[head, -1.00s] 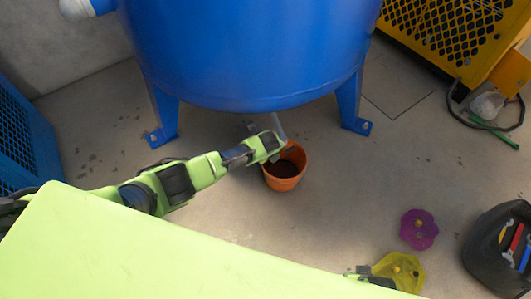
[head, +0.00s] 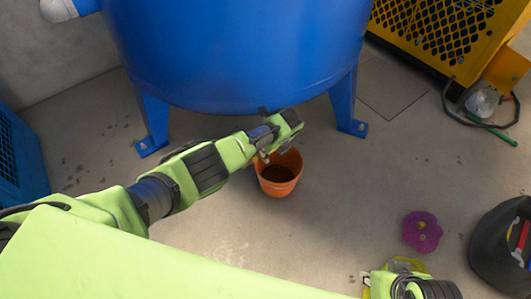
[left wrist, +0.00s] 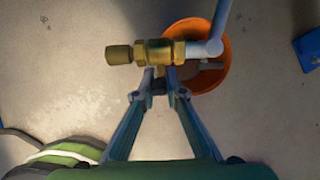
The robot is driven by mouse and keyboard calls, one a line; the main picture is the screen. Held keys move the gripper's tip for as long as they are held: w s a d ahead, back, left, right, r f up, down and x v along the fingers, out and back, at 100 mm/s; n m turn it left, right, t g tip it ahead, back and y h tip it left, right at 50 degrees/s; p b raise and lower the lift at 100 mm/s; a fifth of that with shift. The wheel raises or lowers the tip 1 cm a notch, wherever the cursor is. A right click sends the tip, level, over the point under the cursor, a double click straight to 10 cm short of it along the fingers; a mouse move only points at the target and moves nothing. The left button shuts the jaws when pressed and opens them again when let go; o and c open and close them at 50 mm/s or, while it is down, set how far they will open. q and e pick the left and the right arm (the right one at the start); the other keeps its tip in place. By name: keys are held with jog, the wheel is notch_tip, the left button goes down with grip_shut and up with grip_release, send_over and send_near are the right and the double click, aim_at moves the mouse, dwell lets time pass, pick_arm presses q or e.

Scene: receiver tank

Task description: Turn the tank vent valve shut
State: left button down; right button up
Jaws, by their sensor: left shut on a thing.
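The brass vent valve (left wrist: 155,52) shows in the left wrist view, joined at its right to a grey pipe (left wrist: 221,25). My left gripper (left wrist: 161,80) is just below it in that view, with its fingertips shut on a small dark part at the valve's lower side, which looks like its handle. The fingertips hide most of this part, so its angle cannot be told. In the head view, my left arm reaches under the blue tank (head: 235,60) and hides the valve. My right gripper (head: 372,284) is partly seen at the bottom edge; its jaws are unclear.
An orange pot (head: 278,187) with dark contents stands on the floor below the valve. Purple (head: 422,232) and yellow (head: 400,264) flower-shaped objects and a black bag of tools (head: 497,250) lie at the right. Tank legs (head: 343,103) stand at both sides.

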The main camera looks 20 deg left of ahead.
pick_arm(q)
jog(key=shift+w+d+r, duration=0.1)
jog(key=shift+w, duration=0.15)
dwell(0.4)
jog(key=c, duration=2.1)
grip_release()
jog(key=shift+s, duration=0.1)
jog(key=v, duration=1.1)
jog(key=shift+d+r, duration=0.25)
jog(key=shift+r, duration=0.1)
